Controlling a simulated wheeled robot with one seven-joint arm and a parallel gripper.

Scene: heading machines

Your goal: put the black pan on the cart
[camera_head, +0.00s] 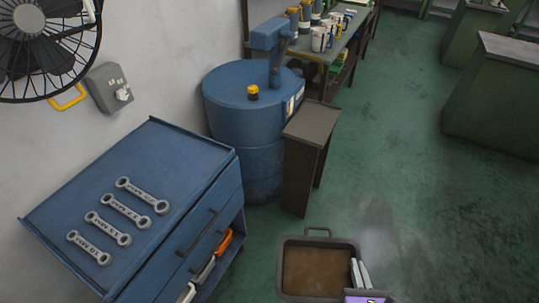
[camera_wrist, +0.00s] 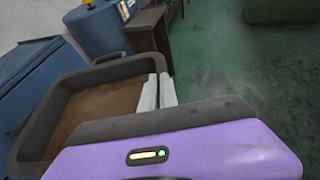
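The black pan (camera_head: 319,241) is a rectangular tray with a dark rim, a brown inside and a loop handle at its far end. It is at the bottom of the head view, roughly level, over the green floor. In the wrist view the pan (camera_wrist: 58,88) fills the left side. My gripper (camera_head: 360,273) is shut on the pan's right rim; its pale fingers (camera_wrist: 157,92) are close together there. The blue cart (camera_head: 185,145) stands at the left of the head view, left of the pan and apart from it. Its top carries several wrenches (camera_head: 127,210).
A blue drum (camera_head: 235,115) with a pump stands behind the cart. A small dark stand (camera_head: 308,140) is beside the drum. A bench with cans (camera_head: 320,38) is farther back. A fan (camera_head: 45,40) is at upper left.

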